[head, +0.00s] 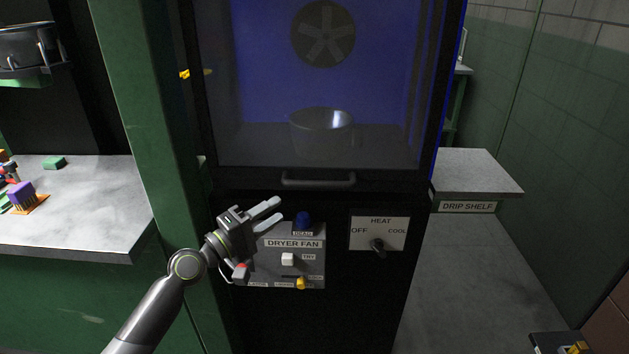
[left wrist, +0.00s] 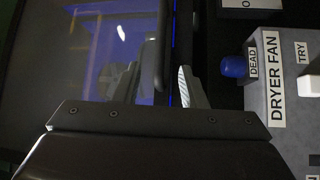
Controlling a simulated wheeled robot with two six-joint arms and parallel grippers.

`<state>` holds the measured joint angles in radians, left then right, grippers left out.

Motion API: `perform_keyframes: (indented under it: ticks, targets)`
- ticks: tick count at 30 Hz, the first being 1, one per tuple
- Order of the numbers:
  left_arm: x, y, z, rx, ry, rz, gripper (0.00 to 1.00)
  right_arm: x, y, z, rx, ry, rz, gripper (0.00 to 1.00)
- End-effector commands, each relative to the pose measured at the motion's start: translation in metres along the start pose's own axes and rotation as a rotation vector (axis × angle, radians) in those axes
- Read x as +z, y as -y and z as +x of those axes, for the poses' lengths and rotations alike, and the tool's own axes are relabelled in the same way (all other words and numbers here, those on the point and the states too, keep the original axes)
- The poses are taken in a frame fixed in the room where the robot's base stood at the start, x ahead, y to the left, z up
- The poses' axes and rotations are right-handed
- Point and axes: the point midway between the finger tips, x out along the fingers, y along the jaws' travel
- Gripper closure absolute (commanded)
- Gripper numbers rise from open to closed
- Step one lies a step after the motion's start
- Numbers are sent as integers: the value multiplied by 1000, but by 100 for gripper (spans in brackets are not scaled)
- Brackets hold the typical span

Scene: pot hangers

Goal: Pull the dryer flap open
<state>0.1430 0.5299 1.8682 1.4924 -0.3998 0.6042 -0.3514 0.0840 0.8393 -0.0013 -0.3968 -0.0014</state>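The dryer flap (head: 265,140) is a dark glass panel on the cabinet front, and it looks shut. Its dark bar handle (head: 318,181) runs along the lower edge. A metal pot (head: 322,132) shows behind the glass, below a fan. My left gripper (head: 279,210) is open, its fingers pointing right, just below and left of the handle's left end. In the left wrist view the fingers (left wrist: 157,86) stand apart, with the handle (left wrist: 161,45) seen beyond them in the gap. I cannot tell whether they touch it. My right gripper is out of view.
Below the flap are the dryer fan panel (head: 305,270) with a blue knob (head: 303,220) and a heat switch plate (head: 378,233). A green post (head: 150,130) stands left of the cabinet. A drip shelf (head: 475,172) juts out at right.

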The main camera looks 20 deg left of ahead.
Motion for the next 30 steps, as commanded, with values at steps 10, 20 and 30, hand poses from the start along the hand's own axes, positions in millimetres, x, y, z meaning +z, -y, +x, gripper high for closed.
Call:
perform_keyframes:
  ticks: [10, 20, 30]
  targets:
    - [1, -2, 80, 2, 1, -1, 62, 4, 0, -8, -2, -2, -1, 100]
    - [0, 0, 126, -1, 0, 1, 62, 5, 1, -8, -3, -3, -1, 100]
    - [0, 1, 133, -2, 0, 2, 62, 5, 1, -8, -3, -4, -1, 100]
